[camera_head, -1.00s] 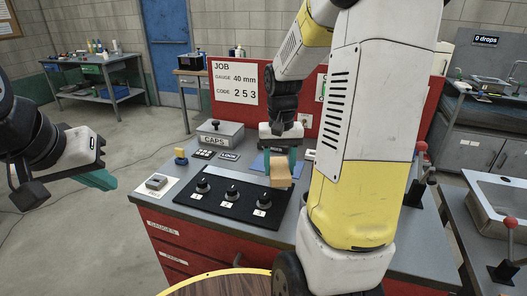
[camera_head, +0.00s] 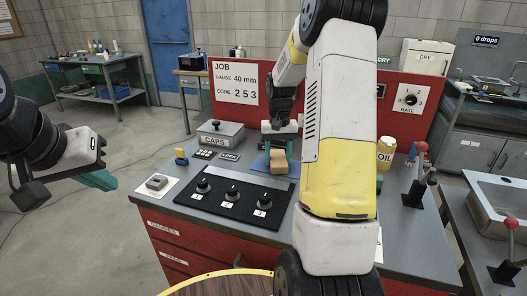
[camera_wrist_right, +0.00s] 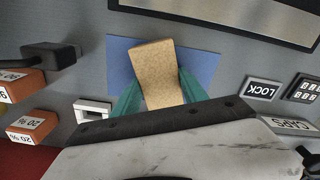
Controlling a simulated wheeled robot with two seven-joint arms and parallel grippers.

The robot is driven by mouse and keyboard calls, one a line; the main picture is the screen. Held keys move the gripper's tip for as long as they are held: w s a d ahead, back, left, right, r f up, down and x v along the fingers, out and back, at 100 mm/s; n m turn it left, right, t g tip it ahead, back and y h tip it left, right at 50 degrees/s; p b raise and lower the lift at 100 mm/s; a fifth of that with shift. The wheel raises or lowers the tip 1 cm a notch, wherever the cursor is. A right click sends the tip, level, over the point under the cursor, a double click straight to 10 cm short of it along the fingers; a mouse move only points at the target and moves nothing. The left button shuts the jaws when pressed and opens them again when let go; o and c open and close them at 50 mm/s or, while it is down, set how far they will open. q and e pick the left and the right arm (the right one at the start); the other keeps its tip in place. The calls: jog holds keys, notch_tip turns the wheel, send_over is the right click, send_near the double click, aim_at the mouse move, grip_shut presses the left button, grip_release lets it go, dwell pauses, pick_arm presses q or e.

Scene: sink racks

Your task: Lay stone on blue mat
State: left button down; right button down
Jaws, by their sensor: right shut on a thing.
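The stone (camera_head: 278,167), a tan block, is between the teal fingers of my right gripper (camera_head: 279,152). In the right wrist view the stone (camera_wrist_right: 157,72) has one finger on each side, and the gripper is shut on it. The blue mat (camera_head: 260,161) lies on the grey bench behind the black dial panel. In the right wrist view the mat (camera_wrist_right: 205,65) shows on both sides of the stone, which is over it. I cannot tell whether the stone touches the mat. My left gripper (camera_head: 62,188) is open and empty, off the bench at the left.
The black panel with three dials (camera_head: 235,201) is in front of the mat. An OIL container (camera_head: 386,155) and a red-knobbed lever (camera_head: 420,175) stand at the right. A red back panel (camera_head: 310,110) rises behind.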

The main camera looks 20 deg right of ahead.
aim_at(278, 158)
jog(key=c, duration=0.6)
grip_release()
jog(key=shift+f, duration=0.1)
notch_tip(278, 158, up, 12)
jog(key=s+a+r+t, duration=0.2)
jog(key=s+a+r, duration=0.3)
jog(key=s+r, duration=0.1)
jog(key=s+a+n+t, duration=0.1)
jog(key=s+a, duration=0.2)
jog(key=s, duration=0.3)
jog(key=s+a+n+t+y, duration=0.1)
jog(key=s+a, duration=0.2)
jog(key=s, duration=0.3)
jog(key=s+a+n+t+y, duration=0.1)
jog(key=s+a+t, duration=0.1)
jog(key=s, duration=0.4)
jog(key=shift+s+a+r, duration=0.35)
jog(key=shift+s+a, duration=0.05)
